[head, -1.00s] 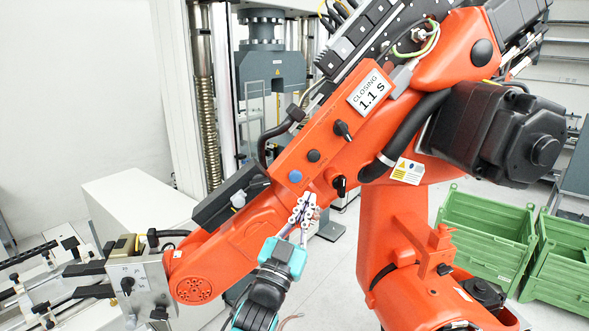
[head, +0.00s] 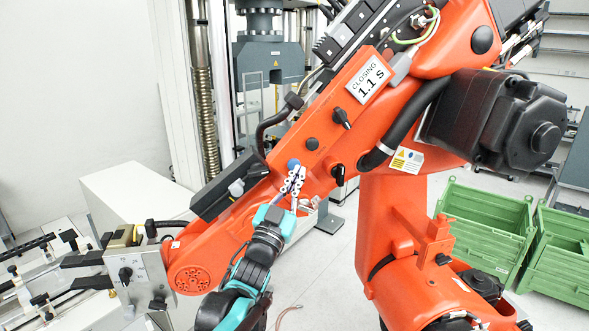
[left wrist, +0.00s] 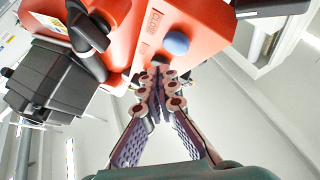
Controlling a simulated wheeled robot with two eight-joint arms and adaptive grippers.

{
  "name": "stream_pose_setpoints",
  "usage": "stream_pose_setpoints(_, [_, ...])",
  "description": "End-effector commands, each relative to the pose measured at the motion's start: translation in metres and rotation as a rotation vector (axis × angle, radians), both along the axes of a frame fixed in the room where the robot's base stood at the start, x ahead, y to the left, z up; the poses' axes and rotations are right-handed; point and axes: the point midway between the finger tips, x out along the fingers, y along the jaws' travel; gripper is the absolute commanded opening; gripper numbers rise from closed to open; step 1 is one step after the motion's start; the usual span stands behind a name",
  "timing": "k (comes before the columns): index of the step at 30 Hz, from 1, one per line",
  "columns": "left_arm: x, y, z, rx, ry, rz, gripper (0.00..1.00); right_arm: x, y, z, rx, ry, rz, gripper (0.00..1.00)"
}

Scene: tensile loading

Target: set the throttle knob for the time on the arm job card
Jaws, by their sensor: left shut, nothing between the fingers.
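The job card (head: 369,82) on the orange arm reads "CLOSING 1.1 S". A black pointer knob (head: 341,118) sits below it on the orange panel, its pointer towards the lower right. A second black knob (head: 338,172) sits lower, near the panel's edge. I cannot read which one is the throttle. A blue button (head: 293,163) and a black button (head: 312,143) are on the same panel. My left gripper (head: 299,171) is shut and empty, its tips close beside the blue button; contact is unclear. In the left wrist view the blue button (left wrist: 176,42) lies just beyond the fingertips (left wrist: 158,80).
The orange arm's grey end tool (head: 140,277) is at lower left. A black motor housing (head: 492,125) sticks out on the right. Green crates (head: 483,232) stand on the floor at right. A testing machine (head: 268,62) stands behind.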

Motion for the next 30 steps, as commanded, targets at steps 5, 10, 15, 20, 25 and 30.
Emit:
stream_pose_setpoints(5, [0.0102,0.0030,-0.0003,0.000,0.001,0.000,0.00,0.0000,0.0000,-0.0022,0.000,0.000,0.000,0.40])
stream_pose_setpoints(10, [0.0118,0.0033,-0.0001,0.000,0.001,0.000,0.00,0.0000,0.0000,-0.0022,0.000,0.000,0.000,0.40])
stream_pose_setpoints(15, [0.0116,0.0033,0.0000,0.000,0.000,0.000,0.00,0.0000,0.0000,-0.0022,0.000,0.000,0.000,0.40])
stream_pose_setpoints(20, [0.0115,0.0032,-0.0001,0.000,0.000,0.000,0.00,0.0000,0.0000,-0.0022,0.000,0.000,0.000,0.40])
stream_pose_setpoints(25, [0.0115,0.0032,0.0000,0.000,0.000,0.000,0.00,0.0000,0.0000,-0.0022,0.000,0.000,0.000,0.40])
stream_pose_setpoints(30, [0.0114,0.0031,0.0000,0.000,0.000,0.000,0.00,0.0000,0.0000,-0.0022,0.000,0.000,0.000,0.40])
